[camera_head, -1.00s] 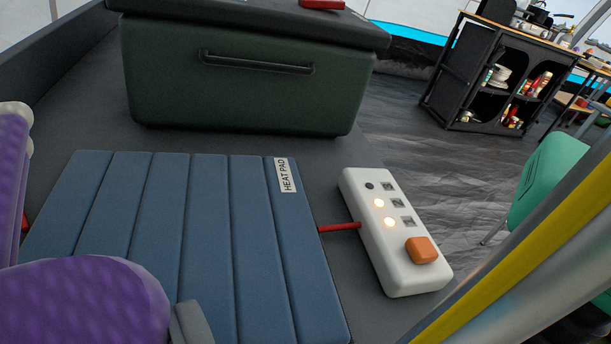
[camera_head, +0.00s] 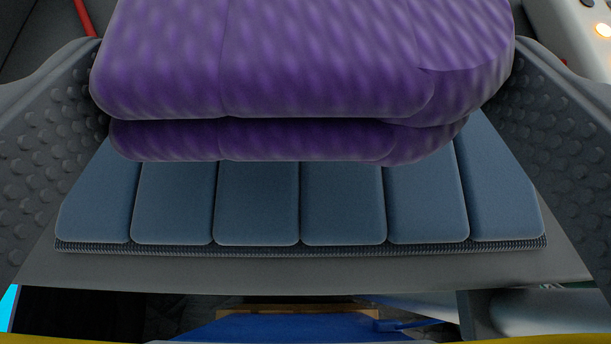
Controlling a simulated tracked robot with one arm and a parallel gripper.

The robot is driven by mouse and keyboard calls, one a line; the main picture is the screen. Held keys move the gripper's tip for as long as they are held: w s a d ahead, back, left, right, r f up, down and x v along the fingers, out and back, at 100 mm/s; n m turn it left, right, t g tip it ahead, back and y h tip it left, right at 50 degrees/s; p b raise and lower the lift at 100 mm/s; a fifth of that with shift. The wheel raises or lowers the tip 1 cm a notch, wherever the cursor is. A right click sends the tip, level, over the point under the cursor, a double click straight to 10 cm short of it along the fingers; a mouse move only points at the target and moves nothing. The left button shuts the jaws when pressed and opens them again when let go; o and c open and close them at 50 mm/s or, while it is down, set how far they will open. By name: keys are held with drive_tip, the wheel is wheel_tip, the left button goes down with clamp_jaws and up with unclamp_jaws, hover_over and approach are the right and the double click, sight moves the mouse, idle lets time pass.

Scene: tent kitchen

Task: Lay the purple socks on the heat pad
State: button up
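The purple socks (camera_head: 300,65), a folded two-layer bundle, fill the upper middle of the view. My gripper (camera_head: 305,110) has one dark, studded finger on each side of them, and both fingers meet the socks' sides. The blue, ribbed heat pad (camera_head: 258,205) lies flat beneath, its near edge in full view and its far part hidden behind the socks. The socks are over the pad. I cannot tell whether their underside touches it.
The pad's white control box (camera_head: 585,25) shows at the top right with a lit lamp. The grey surface (camera_head: 300,270) ends just in front of the pad. Below that edge is a blue object (camera_head: 290,326), only partly seen.

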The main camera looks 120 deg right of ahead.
sight(303, 217)
wheel_tip(303, 217, down, 4)
drive_tip(key=shift+r, duration=0.2)
drive_tip(key=o, duration=0.7)
drive_tip(key=shift+c, duration=0.2)
drive_tip(key=shift+w+a+r, duration=0.25)
drive_tip(key=shift+a, duration=0.1)
drive_tip(key=v, duration=1.1)
drive_tip(key=shift+p, duration=0.45)
